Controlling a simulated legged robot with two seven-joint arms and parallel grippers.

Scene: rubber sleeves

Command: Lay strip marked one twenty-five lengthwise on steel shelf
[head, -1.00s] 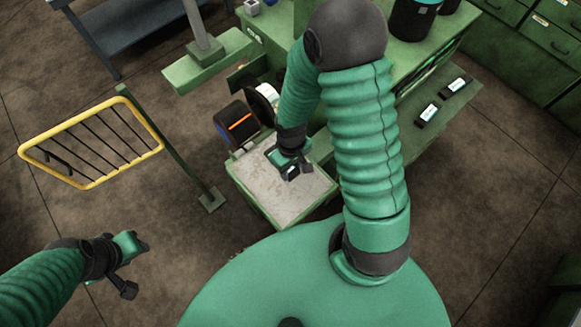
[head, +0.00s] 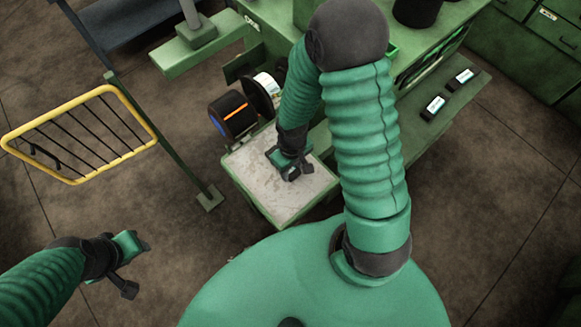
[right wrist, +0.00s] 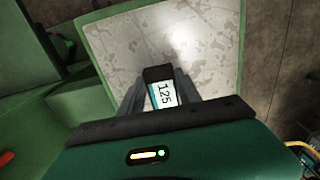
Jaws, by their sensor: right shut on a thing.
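My right gripper (head: 291,173) is shut on a small black strip with a white and teal label reading 125 (right wrist: 163,92). In the head view it is over the pale worn metal top (head: 255,178) of a low green stand. The right wrist view shows the strip between the fingers, with that top (right wrist: 205,55) beyond it; I cannot tell whether they touch. The fingers hide part of the strip. My left gripper (head: 132,265) is open and empty over the floor at the lower left. A blue-grey shelf (head: 125,15) is at the top left.
Two black labelled pieces, one (head: 434,106) and another (head: 464,77), lie on a green ledge at right. Reels (head: 232,116) stand behind the metal top. A yellow barred frame (head: 80,135) on a green post is at left. Open floor lies between it and the stand.

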